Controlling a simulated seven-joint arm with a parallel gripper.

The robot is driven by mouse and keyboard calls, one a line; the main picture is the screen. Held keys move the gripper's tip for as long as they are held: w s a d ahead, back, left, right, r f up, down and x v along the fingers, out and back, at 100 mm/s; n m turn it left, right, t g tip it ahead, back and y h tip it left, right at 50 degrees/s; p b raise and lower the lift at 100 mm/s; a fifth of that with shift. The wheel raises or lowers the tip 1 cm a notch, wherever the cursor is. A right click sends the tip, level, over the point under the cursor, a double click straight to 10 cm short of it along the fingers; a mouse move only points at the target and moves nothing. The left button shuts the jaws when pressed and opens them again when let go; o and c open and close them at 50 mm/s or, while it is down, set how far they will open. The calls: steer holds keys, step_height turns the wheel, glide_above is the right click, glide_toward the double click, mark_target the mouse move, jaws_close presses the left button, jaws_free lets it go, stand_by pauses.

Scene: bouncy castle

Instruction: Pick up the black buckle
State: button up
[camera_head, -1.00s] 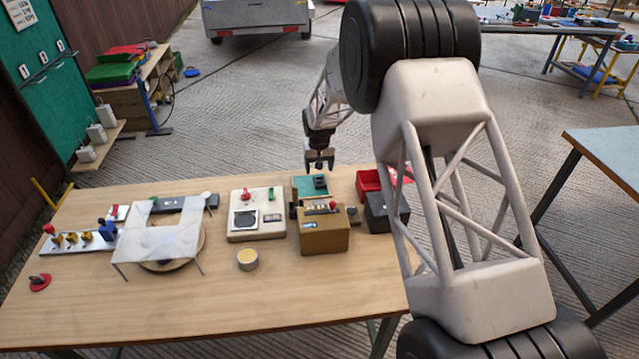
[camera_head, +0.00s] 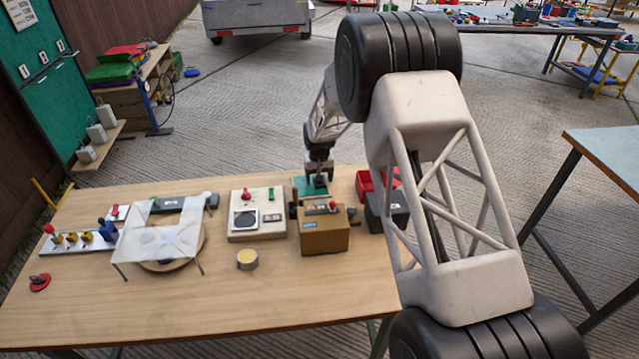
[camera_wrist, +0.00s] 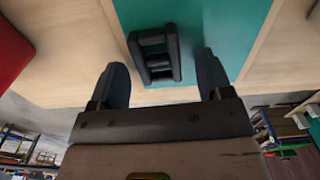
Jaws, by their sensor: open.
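The black buckle (camera_wrist: 155,55) lies on a teal mat (camera_wrist: 212,22) in the wrist view. It is a dark frame with crossbars and openings between them. My gripper (camera_wrist: 162,80) is open, and its two fingertips stand on either side of the buckle's near part, apart from it. In the head view my gripper (camera_head: 318,184) is low over the teal mat (camera_head: 300,186) at the back of the table, behind the brown box. There the gripper hides most of the buckle.
The brown box (camera_head: 324,236) stands in front of the mat. A red bin (camera_head: 366,181) and a dark box (camera_head: 378,220) are to its right, a cream panel (camera_head: 256,226) to its left. A small round tin (camera_head: 247,259) is farther forward. The table's front (camera_head: 220,305) is clear.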

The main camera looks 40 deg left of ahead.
steer(key=c, duration=1)
step_height(320, 180, up, 10)
stand_by(0.6)
stand_by(0.5)
